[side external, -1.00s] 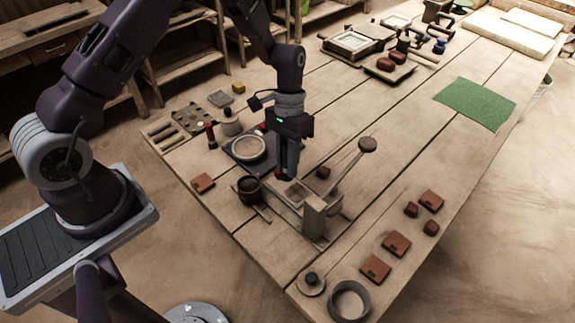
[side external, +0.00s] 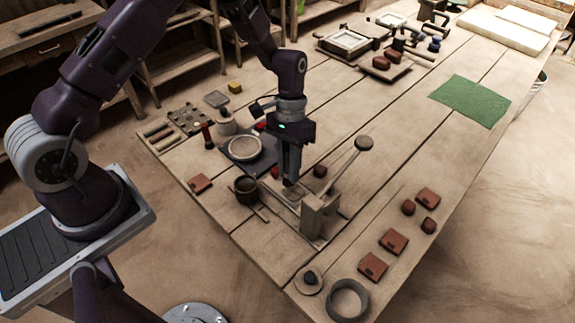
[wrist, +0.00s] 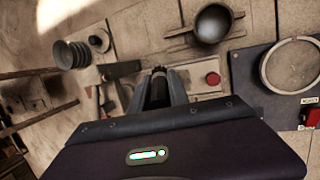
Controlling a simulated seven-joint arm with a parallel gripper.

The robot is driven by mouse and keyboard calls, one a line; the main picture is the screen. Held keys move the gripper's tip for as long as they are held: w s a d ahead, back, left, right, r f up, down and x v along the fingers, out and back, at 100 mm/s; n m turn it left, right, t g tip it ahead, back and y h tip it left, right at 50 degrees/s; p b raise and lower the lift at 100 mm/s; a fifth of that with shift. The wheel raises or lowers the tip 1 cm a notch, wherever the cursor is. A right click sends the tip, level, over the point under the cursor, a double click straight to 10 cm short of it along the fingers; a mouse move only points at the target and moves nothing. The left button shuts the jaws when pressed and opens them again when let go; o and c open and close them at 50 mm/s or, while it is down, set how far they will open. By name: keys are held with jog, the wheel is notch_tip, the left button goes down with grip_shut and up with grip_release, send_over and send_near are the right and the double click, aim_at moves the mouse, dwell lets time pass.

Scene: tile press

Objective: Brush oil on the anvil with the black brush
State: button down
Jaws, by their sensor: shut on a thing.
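My gripper (side external: 290,180) points down over the bed of the wooden press and is shut on a dark, narrow thing, probably the black brush (wrist: 158,88). Most of the brush is hidden between the fingers, so I cannot tell whether its tip touches the anvil. The press (side external: 312,215) has a wooden post and a raised lever ending in a round knob (side external: 364,143). Its low bed, where the anvil seems to be, lies under and beside my fingertips. A dark pot (side external: 246,185), perhaps the oil, stands left of the press; it also shows in the wrist view (wrist: 212,25).
A round pale dish (side external: 243,147) sits on a dark plate behind the pot. Small red pieces (side external: 275,172) lie near my gripper. Brown tiles (side external: 393,242) lie at right. A grey ring (side external: 347,299) and a knobbed disc (side external: 309,280) are at the front edge. The table's right middle is clear.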

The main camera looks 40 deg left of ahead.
jog(key=shift+f, duration=3)
jog(key=shift+w+f, duration=0.45)
jog(key=shift+f, duration=0.15)
jog(key=shift+w, duration=2.65)
jog(key=shift+s, duration=3.05)
jog(key=shift+r, duration=4)
